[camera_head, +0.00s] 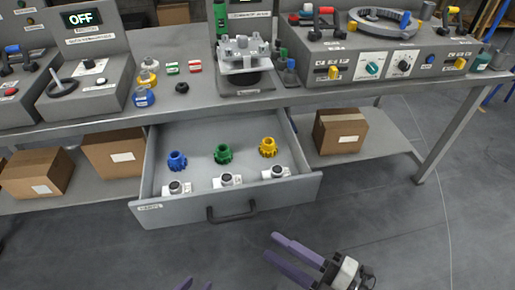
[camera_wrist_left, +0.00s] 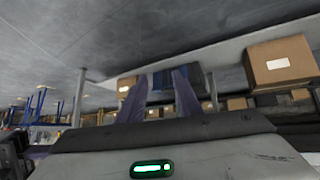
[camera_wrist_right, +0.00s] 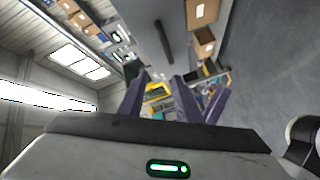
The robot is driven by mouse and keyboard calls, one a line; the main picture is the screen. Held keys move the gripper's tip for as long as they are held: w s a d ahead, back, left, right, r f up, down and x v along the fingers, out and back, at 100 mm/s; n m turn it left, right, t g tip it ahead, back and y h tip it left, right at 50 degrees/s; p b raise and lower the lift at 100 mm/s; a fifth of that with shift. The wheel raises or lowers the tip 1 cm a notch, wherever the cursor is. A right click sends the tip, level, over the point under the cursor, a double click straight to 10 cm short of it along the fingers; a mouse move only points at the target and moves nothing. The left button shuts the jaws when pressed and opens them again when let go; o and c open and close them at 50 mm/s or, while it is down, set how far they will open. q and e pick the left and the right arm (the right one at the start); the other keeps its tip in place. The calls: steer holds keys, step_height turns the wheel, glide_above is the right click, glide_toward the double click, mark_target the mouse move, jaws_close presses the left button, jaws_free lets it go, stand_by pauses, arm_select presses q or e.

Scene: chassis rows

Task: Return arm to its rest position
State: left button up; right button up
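Most of the left arm is out of the head view.
An open drawer (camera_head: 235,210) juts out under the bench (camera_head: 240,103). It holds a blue gear (camera_head: 177,161), a green gear (camera_head: 222,154), a yellow gear (camera_head: 268,147) and white-based parts. Cardboard boxes (camera_head: 340,131) sit on the lower shelf. The floor at right is free.

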steer(key=w+d+f+m+t+h+p, duration=0.1)
steer(key=d+f+m+h, duration=0.3)
steer(key=m, duration=0.3)
steer(key=w+d+f+m+t+h, duration=0.1)
steer(key=d+m+t+h, duration=0.1)
steer(key=d+m+h, duration=0.4)
steer(key=s+f+m+g+h, duration=0.1)
steer(key=s+f+m+g, duration=0.3)
steer(key=s+f+m, duration=0.2)
steer(key=shift+s+d+f+m+g+h, duration=0.3)
steer(key=shift+s+d+f+m+g, duration=0.1)
steer(key=shift+s+m, duration=0.45)
